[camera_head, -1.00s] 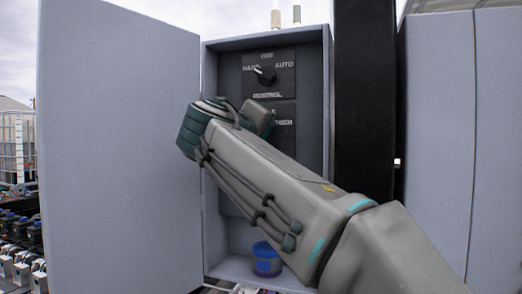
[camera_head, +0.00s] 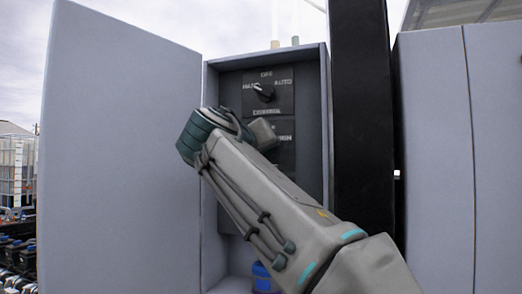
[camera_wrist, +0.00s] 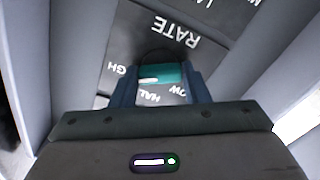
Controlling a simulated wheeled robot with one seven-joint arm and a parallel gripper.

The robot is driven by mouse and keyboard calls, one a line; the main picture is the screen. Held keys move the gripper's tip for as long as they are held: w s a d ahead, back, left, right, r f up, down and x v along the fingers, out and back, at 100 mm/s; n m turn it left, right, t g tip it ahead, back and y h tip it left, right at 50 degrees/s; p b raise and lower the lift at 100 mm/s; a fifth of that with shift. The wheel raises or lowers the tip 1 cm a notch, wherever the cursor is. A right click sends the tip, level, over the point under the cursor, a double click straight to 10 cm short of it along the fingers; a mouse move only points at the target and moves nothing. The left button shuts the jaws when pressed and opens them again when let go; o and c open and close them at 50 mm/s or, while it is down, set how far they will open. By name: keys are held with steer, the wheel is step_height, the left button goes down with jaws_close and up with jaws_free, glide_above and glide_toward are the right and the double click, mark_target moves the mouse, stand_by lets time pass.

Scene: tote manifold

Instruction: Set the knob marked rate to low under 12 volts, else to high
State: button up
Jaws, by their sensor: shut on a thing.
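The rate knob (camera_wrist: 151,58) is a dark round knob in the wrist view, beside the word RATE, which appears upside down. My gripper (camera_wrist: 160,84) is shut on it, with the blue fingers on both sides and a teal part with a white mark between them. No voltage reading is legible.
Above is a control knob (camera_head: 263,92) with HAND, OFF and AUTO labels, its pointer toward HAND. The grey cabinet (camera_head: 324,110) has its door (camera_head: 120,150) open at left. A blue-lidded container (camera_head: 263,279) stands at the cabinet's bottom. A black post (camera_head: 362,110) stands close at right.

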steer(key=shift+f, duration=0.1)
steer(key=o, duration=1)
steer(key=shift+s, duration=0.1)
steer(key=b+v, duration=0.2)
steer(key=v, duration=1.1)
steer(key=shift+s+a, duration=0.2)
steer(key=shift+s, duration=0.1)
